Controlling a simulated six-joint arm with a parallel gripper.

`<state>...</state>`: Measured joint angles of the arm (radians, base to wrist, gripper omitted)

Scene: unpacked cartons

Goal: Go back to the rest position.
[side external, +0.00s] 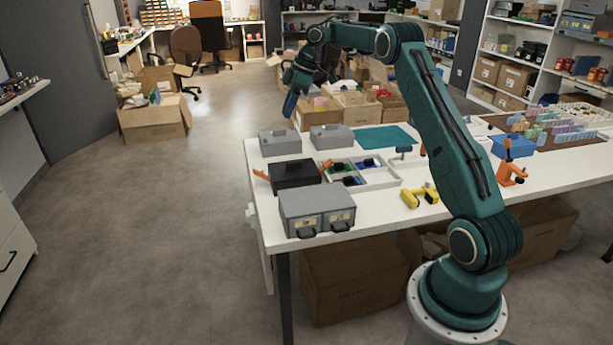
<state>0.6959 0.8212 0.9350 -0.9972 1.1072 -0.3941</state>
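My gripper (290,104) hangs at the end of my teal arm, above the far left part of the white table (400,222). It points down over the grey boxes near the table's far left corner. It is apart from the boxes as far as I can see. The fingers are small and dark in this view, so I cannot tell whether they are open or shut, or whether they hold anything.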

